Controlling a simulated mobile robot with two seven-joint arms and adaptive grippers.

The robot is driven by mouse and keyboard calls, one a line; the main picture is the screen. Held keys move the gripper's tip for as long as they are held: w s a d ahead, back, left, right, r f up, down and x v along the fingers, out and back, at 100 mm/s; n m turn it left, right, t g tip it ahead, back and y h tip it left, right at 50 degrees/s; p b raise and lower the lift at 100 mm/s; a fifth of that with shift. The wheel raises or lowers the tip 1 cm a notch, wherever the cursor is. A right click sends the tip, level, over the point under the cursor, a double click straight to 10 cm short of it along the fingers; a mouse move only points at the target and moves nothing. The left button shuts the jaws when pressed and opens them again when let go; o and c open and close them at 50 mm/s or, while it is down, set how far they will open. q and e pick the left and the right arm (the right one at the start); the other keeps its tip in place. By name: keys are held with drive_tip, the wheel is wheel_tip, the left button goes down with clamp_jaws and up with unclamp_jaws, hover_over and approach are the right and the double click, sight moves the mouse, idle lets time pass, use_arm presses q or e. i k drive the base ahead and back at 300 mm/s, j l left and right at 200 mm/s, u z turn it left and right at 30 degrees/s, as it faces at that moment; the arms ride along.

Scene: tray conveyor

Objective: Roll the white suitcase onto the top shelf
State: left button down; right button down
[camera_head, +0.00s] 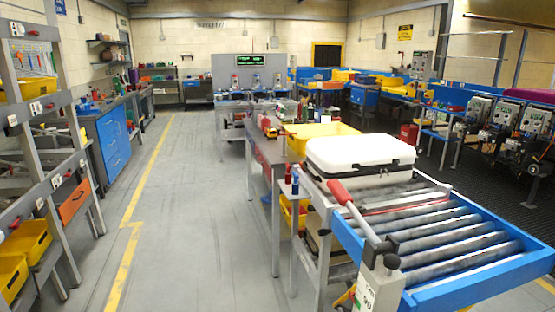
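The white suitcase (360,152) lies flat, right of centre, with a dark seam and handle along its lower side. It rests at the far end of a roller conveyor with grey rollers and a blue frame (530,238). Bare rollers (455,243) lie on the near side of it. I cannot tell for sure which surface is the top shelf. Neither of my grippers is in view.
A red-handled lever (342,192) and a grey post (379,288) stand at the conveyor's near left. A yellow bin (318,140) sits just behind the suitcase. Shelves with yellow bins (25,243) line the left. Machines (490,122) stand right. The floor (190,210) left of the conveyor is clear.

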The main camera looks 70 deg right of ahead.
sight(358, 162)
drive_tip(key=i+l+z, duration=0.2)
drive_tip(key=z, duration=0.25)
drive_tip(key=i+z, duration=0.9)
drive_tip(key=i+j+z, duration=0.15)
drive_tip(key=z, duration=0.3)
drive_tip(key=i, duration=0.1)
